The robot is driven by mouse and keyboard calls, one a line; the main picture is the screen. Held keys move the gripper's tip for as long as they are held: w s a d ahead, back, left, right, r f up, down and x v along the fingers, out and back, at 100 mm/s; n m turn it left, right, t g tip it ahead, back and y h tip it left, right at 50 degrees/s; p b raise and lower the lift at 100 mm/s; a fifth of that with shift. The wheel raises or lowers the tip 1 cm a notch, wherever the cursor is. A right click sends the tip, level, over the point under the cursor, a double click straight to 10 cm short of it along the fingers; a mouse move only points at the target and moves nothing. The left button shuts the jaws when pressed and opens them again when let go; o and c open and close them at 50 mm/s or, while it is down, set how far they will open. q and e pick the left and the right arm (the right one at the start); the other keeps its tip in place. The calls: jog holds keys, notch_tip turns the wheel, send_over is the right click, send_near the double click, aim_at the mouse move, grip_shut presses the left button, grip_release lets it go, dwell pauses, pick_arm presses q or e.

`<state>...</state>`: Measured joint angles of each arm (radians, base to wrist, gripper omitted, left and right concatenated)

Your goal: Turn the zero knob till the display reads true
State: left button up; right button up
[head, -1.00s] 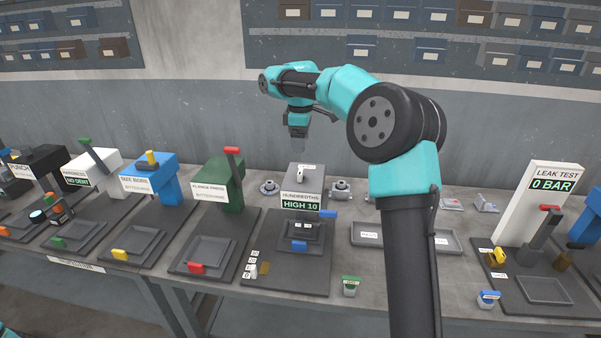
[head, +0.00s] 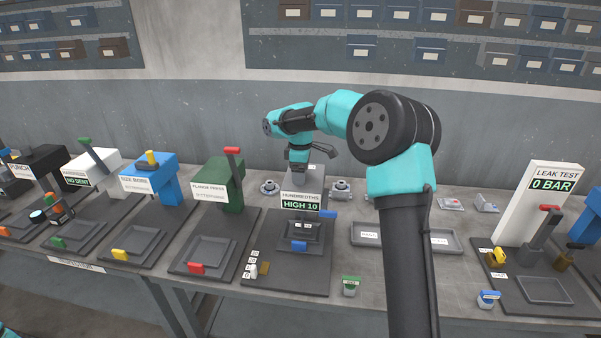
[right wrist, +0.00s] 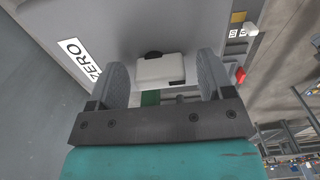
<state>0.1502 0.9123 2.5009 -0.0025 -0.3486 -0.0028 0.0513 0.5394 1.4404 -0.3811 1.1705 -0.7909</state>
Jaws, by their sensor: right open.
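The grey gauge box (head: 297,186) stands behind its dark base plate, and its display (head: 300,204) reads "HUNDREDTHS HIGH 10". In the right wrist view the zero knob (right wrist: 160,70) is a white block on a dark round seat on the box top, beside a "ZERO" label (right wrist: 72,62). My right gripper (head: 298,169) is at the top of the box. In the right wrist view it is open (right wrist: 162,78), with one finger on each side of the knob and small gaps showing. In the head view the gripper hides the knob. My left gripper is not in view.
Small metal parts (head: 269,188) (head: 341,188) lie on either side of the box. The green flange press (head: 222,182) stands to the left, and shallow trays (head: 366,242) lie to the right.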

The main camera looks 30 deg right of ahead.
jog(key=c, duration=0.9)
jog(key=shift+m, duration=0.3)
jog(key=m, duration=0.5)
jog(key=shift+w, duration=0.1)
jog(key=m, duration=0.6)
jog(key=shift+w, duration=0.15)
jog(key=o, duration=0.9)
jog(key=shift+a, duration=0.1)
